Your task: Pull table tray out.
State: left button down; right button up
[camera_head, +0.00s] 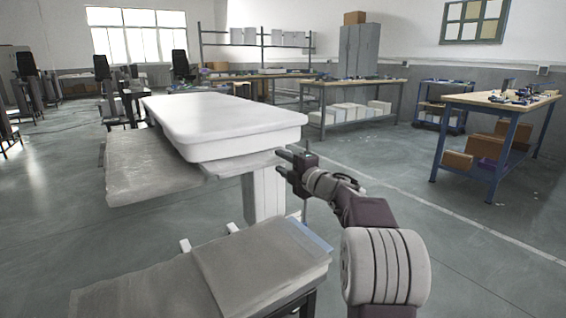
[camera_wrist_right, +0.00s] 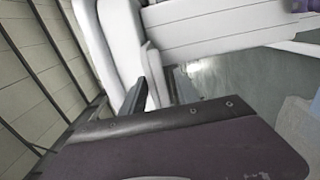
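A lift table with a thick white top (camera_head: 225,118) stands at the middle left on a white column. A thin grey table tray (camera_head: 150,172) lies under the top. It sticks out at the left, and its narrow edge shows below the top at the right. My right gripper (camera_head: 283,163) is at that right end, its two fingers apart, one above the other. In the right wrist view, the dark fingers (camera_wrist_right: 160,92) sit on either side of a thin pale edge. I cannot tell whether they touch it. My left gripper is not in view.
A grey padded surface (camera_head: 250,262) lies low in front of the table. A blue-legged workbench (camera_head: 500,103) with boxes stands at the right, and another bench (camera_head: 350,82) stands behind. The floor to the right of the table is open.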

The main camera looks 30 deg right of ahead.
grip_shut()
jog(key=shift+f, duration=0.1)
